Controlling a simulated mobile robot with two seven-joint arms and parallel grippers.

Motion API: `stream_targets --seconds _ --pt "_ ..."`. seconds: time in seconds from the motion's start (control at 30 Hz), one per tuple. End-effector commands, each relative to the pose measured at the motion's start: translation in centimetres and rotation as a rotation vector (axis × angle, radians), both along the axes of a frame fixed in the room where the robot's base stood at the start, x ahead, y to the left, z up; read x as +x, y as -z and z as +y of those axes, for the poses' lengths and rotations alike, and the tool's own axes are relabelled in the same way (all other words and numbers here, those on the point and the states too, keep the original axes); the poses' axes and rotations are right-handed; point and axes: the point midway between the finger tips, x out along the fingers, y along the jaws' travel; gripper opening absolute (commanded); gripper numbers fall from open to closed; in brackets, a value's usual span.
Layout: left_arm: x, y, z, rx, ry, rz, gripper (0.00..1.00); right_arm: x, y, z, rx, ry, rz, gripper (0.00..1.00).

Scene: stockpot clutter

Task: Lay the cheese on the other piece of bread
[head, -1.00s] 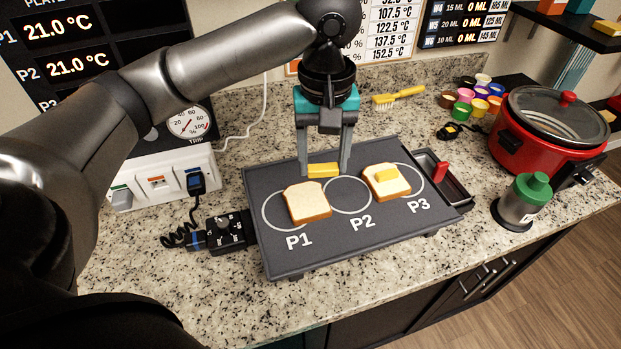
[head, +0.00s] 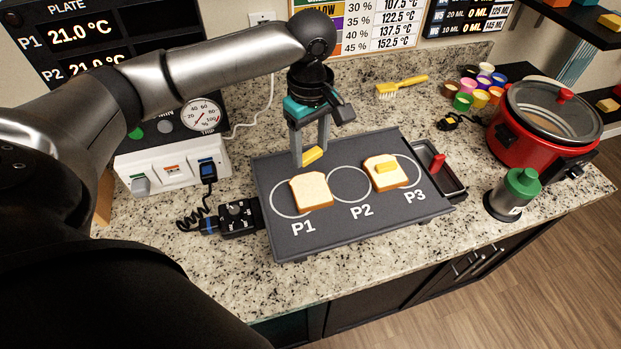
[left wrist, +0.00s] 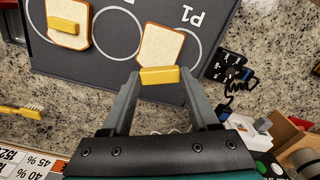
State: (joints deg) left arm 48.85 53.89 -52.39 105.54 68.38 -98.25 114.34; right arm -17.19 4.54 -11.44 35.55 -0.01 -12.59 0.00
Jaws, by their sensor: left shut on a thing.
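My left gripper (head: 311,156) is shut on a yellow block of cheese (head: 313,155). It holds the cheese above the back edge of the dark griddle plate (head: 340,225), just behind the bread at P1 (head: 311,192). That bread is bare on top. The left wrist view shows the held cheese (left wrist: 160,75) between the fingertips, with the P1 bread (left wrist: 160,47) beside it in the picture. A second bread (head: 398,182) lies at P3 with a yellow cheese block (head: 386,168) on it. My right gripper is not in view.
A control box with a dial (head: 238,217) sits at the plate's left. A small tray (head: 440,175), a green-topped container (head: 512,195) and a red pot (head: 535,130) stand to the right. A yellow brush (head: 402,88) lies behind. Circle P2 (head: 347,184) is empty.

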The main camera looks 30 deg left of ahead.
Motion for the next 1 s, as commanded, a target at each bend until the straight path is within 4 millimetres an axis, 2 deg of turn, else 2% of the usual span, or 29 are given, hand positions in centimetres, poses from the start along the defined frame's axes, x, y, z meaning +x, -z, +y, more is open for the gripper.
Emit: stream_targets --seconds 0.03,0.13,0.37,0.6,1.0 --pt "-0.1 1.5 0.0 0.001 0.000 0.005 0.09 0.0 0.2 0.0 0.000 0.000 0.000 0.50" --pt "-0.1 3.5 0.0 0.000 0.001 0.002 0.09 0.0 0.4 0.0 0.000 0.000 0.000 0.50" --pt "0.0 5.6 -0.1 -0.001 0.002 0.000 0.09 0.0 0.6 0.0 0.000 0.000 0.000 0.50" --pt "0.0 9.0 -0.1 -0.001 0.002 0.001 0.09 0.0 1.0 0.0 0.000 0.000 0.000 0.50" --pt "0.0 9.5 -0.1 -0.001 0.002 0.000 0.09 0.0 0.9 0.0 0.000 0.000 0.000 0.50"
